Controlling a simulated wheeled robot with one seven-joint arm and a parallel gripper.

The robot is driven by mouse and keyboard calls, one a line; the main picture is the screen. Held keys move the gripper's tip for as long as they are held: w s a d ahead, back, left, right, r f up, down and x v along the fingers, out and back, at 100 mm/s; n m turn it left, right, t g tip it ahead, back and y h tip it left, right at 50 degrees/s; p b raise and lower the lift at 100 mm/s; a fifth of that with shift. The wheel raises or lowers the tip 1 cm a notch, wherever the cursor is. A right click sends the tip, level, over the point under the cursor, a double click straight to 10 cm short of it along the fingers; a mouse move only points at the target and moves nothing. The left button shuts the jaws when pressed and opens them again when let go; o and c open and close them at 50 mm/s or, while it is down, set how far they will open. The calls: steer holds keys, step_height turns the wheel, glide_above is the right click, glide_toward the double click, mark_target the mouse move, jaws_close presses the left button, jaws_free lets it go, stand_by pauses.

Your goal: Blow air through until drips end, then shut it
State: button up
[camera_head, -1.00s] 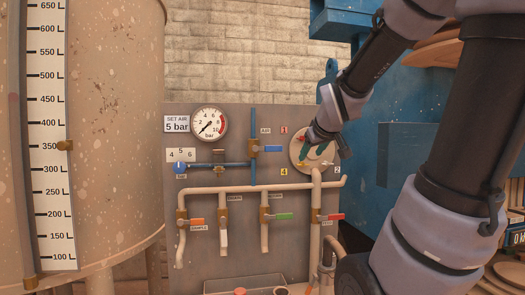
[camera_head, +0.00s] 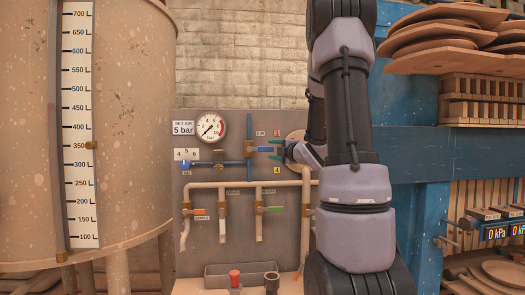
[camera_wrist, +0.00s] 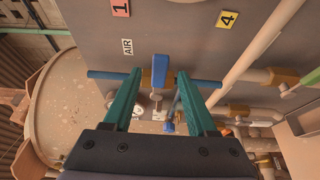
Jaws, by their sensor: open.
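The AIR valve has a blue lever (camera_head: 265,149) lying crosswise to its vertical blue pipe (camera_head: 250,126). My gripper (camera_head: 276,150) is open at the lever's right end. In the wrist view, the blue lever (camera_wrist: 160,70) stands between the two separated green fingertips, with gaps on both sides. The pressure gauge (camera_head: 211,126) needle points to the lower left, at the low end. The blue regulator knob (camera_head: 185,167) sits below the 4-5-6 plate. A "SET AIR 5 bar" sign (camera_head: 184,128) is beside the gauge. No drips can be made out.
Orange-handled (camera_head: 199,211) and green-handled (camera_head: 273,209) valves hang below the beige pipe. My arm hides the panel's right side. A tray (camera_head: 214,270) stands underneath. A tank (camera_head: 135,130) with a level scale is left; blue press framework (camera_head: 408,155) is right.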

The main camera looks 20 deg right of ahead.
mark_target(267, 149)
steer(key=w, duration=0.7)
steer(key=shift+w+a, duration=0.2)
steer(key=shift+a, duration=0.2)
jaws_close()
stand_by(0.9)
